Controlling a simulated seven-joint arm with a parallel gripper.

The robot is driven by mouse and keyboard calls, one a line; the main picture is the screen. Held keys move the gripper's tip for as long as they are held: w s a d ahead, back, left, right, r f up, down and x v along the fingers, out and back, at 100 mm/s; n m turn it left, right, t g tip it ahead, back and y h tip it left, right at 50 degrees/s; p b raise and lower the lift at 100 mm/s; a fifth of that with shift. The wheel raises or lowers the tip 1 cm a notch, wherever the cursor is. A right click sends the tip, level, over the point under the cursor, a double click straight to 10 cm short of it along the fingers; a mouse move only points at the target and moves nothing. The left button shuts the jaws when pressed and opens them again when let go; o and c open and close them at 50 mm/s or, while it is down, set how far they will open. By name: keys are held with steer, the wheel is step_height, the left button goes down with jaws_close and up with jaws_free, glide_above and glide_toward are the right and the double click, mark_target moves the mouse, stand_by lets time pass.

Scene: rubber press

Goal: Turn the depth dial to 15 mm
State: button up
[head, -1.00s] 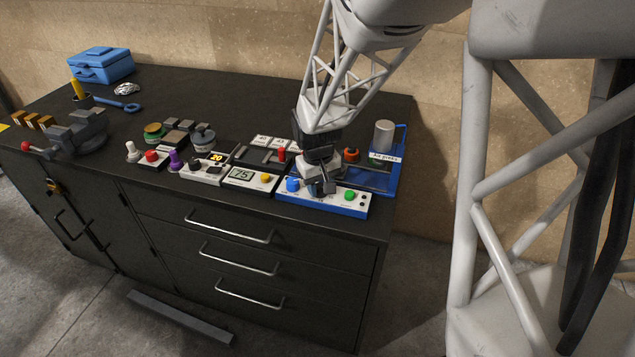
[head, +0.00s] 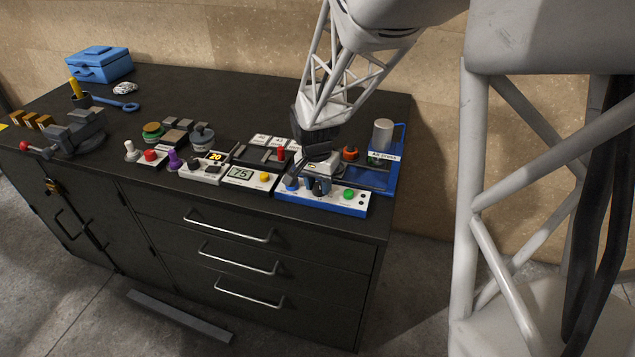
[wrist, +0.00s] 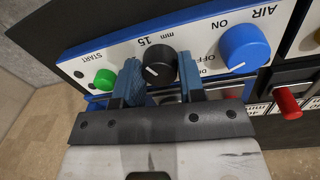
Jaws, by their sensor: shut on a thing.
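The control panel (head: 332,206) is a white-faced, blue-edged box at the front right of the cabinet top; it also shows upside down in the wrist view (wrist: 206,32). The depth dial (wrist: 159,68) is a round black knob with a white pointer mark, beside the printed text "15 mm". The mark lies toward the dial's lower left in the wrist view. My gripper (wrist: 159,72) has one blue-grey finger on each side of the dial and is shut on it. In the head view my gripper (head: 316,187) partly hides the dial.
A blue AIR knob (wrist: 244,48) with ON and OFF labels is on one side of the dial, a green START button (wrist: 105,79) on the other. A red-tipped handle (wrist: 287,102) stands near the AIR knob. The blue press base (head: 392,178) is behind the panel.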

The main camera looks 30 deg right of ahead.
mark_target(317, 185)
steer(key=shift+m, duration=0.6)
steer(key=o, duration=0.9)
steer(key=shift+w+a+r, duration=0.1)
steer(key=shift+w+r, duration=0.05)
steer(key=shift+r, duration=1.8)
steer(key=shift+w+r, duration=0.1)
steer(key=shift+r, duration=1.85)
